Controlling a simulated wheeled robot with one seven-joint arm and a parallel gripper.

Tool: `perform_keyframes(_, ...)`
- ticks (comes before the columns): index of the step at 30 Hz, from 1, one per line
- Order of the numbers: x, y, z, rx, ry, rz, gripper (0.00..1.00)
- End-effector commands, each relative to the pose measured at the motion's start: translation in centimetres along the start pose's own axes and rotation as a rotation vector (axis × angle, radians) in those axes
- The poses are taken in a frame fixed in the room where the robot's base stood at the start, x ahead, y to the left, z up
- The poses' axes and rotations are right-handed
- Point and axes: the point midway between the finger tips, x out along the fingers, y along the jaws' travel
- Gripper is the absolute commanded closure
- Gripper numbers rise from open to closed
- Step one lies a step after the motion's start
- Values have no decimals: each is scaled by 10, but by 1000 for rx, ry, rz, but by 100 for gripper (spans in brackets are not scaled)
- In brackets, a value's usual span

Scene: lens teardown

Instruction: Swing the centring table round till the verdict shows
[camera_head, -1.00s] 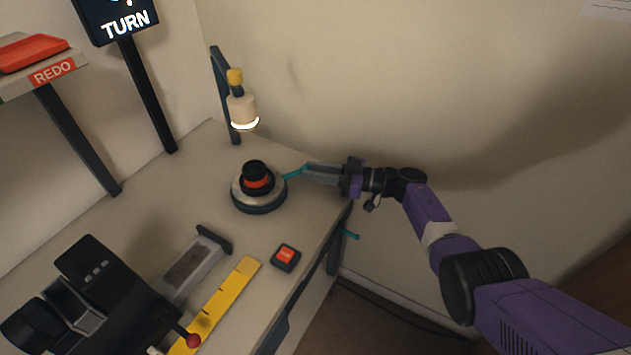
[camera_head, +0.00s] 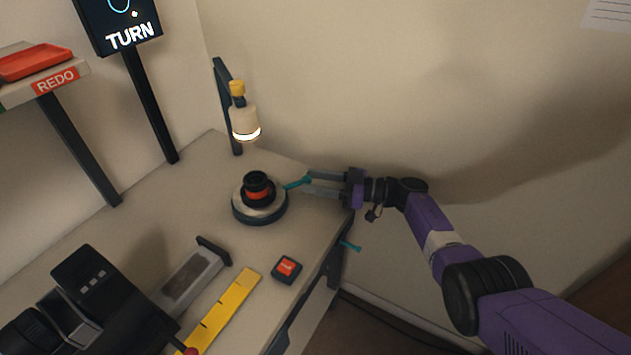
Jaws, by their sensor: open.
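The round centring table (camera_head: 243,208) stands on the bench under the lamp, with a dark rim and a pale top. A black lens with an orange band (camera_head: 257,187) sits upright on it. A teal handle (camera_head: 297,183) sticks out from the table's right side. My gripper (camera_head: 309,183) is open to the right of the table, its two fingers pointing left. The handle's outer end lies at the gap between the fingertips; I cannot tell whether they touch it. The screen (camera_head: 117,22) reads "TURN" below a partly cut-off blue ring and a small dot.
A lamp (camera_head: 243,120) on a dark post hangs behind the table. A red button (camera_head: 286,268), a yellow ruler (camera_head: 225,308) and a black device (camera_head: 95,295) lie in front. A "REDO" shelf with a red tray (camera_head: 35,62) is at the left.

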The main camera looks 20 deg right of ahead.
Motion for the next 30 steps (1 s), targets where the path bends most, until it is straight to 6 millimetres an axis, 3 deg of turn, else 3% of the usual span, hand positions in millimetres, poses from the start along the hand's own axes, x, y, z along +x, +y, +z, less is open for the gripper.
perform_keyframes(5, -14, 1, 0, 0, 0, 3, 54)
perform_keyframes(16, -69, 1, 0, 0, 0, 1, 54)
perform_keyframes(28, -78, 0, 0, 0, 0, 0, 54)
perform_keyframes(30, -77, 0, 0, -1, 4, 3, 67)
